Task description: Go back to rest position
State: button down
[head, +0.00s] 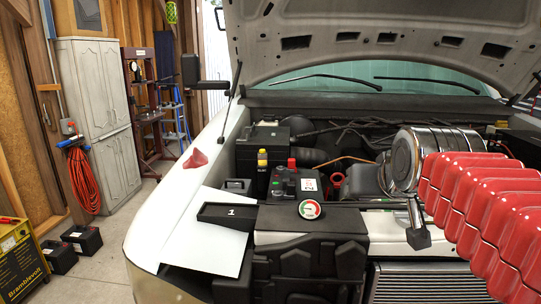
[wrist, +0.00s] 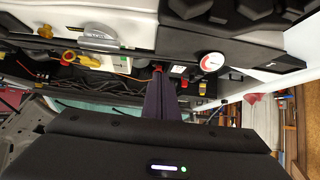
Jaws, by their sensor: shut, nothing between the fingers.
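My gripper (wrist: 166,76) shows in the wrist view as two dark purple-grey fingers pressed together, with nothing between them. The fingers point into the open engine bay of the white pickup. Their tips overlap the picture of the black battery area, near a red cap, and I cannot tell how far above it they are. A round gauge (head: 310,209) is in front of the battery and also shows in the wrist view (wrist: 212,62). I cannot make out the gripper's fingers in the head view.
The raised hood (head: 375,30) hangs above the bay. A black tray marked 1 (head: 228,214) lies on a white sheet (head: 205,243) on the fender. The floor beside the truck has free room.

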jog(key=s+a+f+g, duration=0.3)
jog(key=s+f+g, duration=0.2)
jog(key=s+f, duration=1.4)
jog(key=shift+a+f+n+y, duration=0.2)
jog(key=shift+f+n+y, duration=0.2)
jog(key=shift+f, duration=0.5)
jog(key=c, duration=2.5)
grip_release()
